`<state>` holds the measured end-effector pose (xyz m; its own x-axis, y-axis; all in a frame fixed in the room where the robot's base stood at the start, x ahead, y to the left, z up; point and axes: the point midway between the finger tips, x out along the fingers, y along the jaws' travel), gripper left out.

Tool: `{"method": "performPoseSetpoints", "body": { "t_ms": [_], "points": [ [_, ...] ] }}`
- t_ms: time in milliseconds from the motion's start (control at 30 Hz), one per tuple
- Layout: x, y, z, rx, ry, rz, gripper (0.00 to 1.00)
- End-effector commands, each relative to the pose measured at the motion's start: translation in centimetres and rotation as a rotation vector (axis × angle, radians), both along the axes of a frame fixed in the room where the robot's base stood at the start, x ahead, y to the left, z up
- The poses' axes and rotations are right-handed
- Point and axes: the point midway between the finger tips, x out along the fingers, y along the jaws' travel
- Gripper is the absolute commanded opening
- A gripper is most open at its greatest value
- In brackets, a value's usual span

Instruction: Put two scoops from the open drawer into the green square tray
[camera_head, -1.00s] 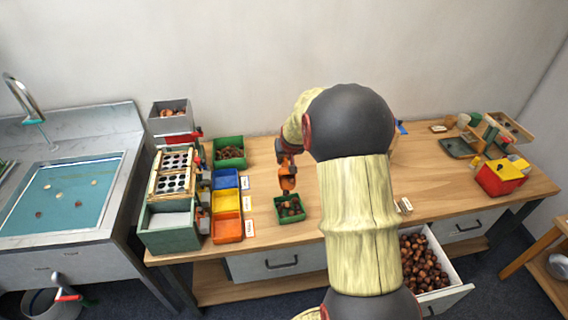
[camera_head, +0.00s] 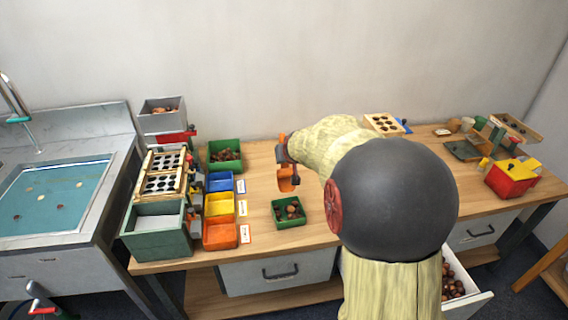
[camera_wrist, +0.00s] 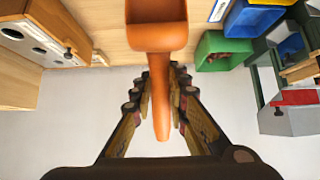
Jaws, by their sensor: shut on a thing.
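My gripper (camera_wrist: 160,85) is shut on the handle of an orange scoop (camera_wrist: 157,38). In the head view the scoop (camera_head: 287,180) hangs behind the green square tray (camera_head: 291,224), apart from it. The part of the scoop's bowl in the wrist view looks empty. The tray sits on the table and holds several brown chestnuts. The open drawer (camera_head: 474,305) at lower right holds many chestnuts; my arm hides most of it.
Blue (camera_head: 219,181), yellow (camera_head: 219,205) and orange (camera_head: 220,234) bins stand left of the tray. A taller green bin (camera_head: 225,164) with chestnuts is behind them. A red and yellow box (camera_head: 511,180) stands at right. The table between the bins and the scoop is clear.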

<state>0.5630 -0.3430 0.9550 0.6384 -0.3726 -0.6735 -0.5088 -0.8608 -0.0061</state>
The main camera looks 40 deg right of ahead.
Motion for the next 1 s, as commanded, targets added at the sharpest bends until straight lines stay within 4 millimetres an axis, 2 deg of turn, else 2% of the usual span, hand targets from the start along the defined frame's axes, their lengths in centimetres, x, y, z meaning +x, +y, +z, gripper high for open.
{"method": "performPoseSetpoints", "body": {
  "t_ms": [200, 1000],
  "points": [
    [-0.44, 0.33, 0.66, -0.023, -0.044, 0.001, 0.00],
    [-1.09, 0.64, 0.60, -0.056, -0.093, 0.000, 0.00]
  ]
}}
